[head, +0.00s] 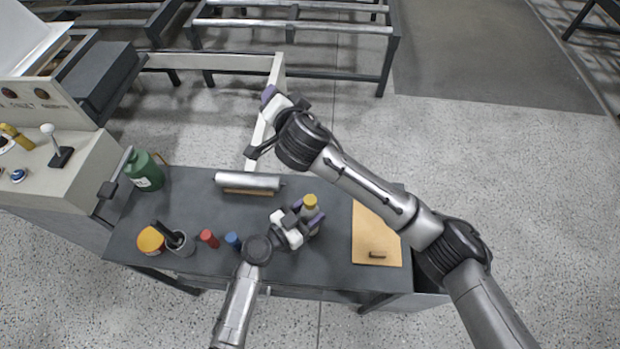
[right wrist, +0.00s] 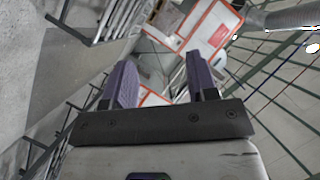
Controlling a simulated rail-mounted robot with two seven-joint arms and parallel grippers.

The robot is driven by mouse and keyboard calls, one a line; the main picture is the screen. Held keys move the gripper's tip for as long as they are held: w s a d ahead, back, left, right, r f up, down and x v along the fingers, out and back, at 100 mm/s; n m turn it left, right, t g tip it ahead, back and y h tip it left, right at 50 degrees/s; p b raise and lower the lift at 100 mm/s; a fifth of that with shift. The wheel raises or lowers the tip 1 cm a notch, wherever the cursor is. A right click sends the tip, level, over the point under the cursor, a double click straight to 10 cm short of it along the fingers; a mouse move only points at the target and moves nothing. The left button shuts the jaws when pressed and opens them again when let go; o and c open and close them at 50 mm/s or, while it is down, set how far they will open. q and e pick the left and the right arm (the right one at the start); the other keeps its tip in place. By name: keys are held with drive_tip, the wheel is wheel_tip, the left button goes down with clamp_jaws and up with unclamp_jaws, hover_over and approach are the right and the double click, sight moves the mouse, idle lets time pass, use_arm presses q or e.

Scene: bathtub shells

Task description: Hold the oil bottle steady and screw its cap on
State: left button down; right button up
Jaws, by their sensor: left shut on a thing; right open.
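The oil bottle (head: 311,213) is a small greyish bottle with a yellow top (head: 310,200), standing near the middle of the dark bench. My left gripper (head: 308,216) is shut around the bottle's body from the left and front, hiding part of it. The yellow top looks like the cap on the bottle's mouth; I cannot tell how tightly it sits. My right gripper (head: 268,95) is raised beyond the bench's far edge, well away from the bottle. In the right wrist view its purple fingers (right wrist: 160,82) are apart with nothing between them.
The bench (head: 330,265) carries a green can (head: 144,171), a yellow jar (head: 150,241), a grey cup (head: 181,245), red (head: 209,238) and blue (head: 232,240) cylinders, a silver roll (head: 247,181) and a tan board (head: 377,240). A control console (head: 50,170) stands left. My right arm crosses above the bench.

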drive_tip(key=s+a+r+n+g+y, duration=0.1)
drive_tip(key=s+a+r+n+y, duration=0.35)
drive_tip(key=n, duration=0.75)
drive_tip(key=s+a+r+n+y, duration=0.1)
drive_tip(key=a+r+n+y, duration=0.2)
drive_tip(key=r+n+y, duration=0.7)
drive_tip(key=s+a+f+n+g, duration=0.2)
drive_tip(key=s+f+n+g, duration=0.3)
drive_tip(key=n, duration=0.8)
drive_tip(key=s+a+f+n+g, duration=0.2)
drive_tip(key=s+n+g, duration=0.2)
drive_tip(key=n+g, duration=0.6)
drive_tip(key=n+t+h, duration=0.2)
drive_tip(key=n+h, duration=1.7)
drive_tip(key=n, duration=0.8)
hover_over(310, 200)
drive_tip(key=shift+y, duration=0.25)
drive_tip(key=f, duration=1)
drive_tip(key=a+f, duration=0.1)
drive_tip(key=f, duration=0.5)
drive_tip(key=shift+f, duration=0.1)
drive_tip(key=shift+w+d+n, duration=0.1)
drive_tip(key=shift+d+n, duration=0.2)
drive_tip(key=shift+d, duration=0.2)
drive_tip(key=shift+f, duration=4.05)
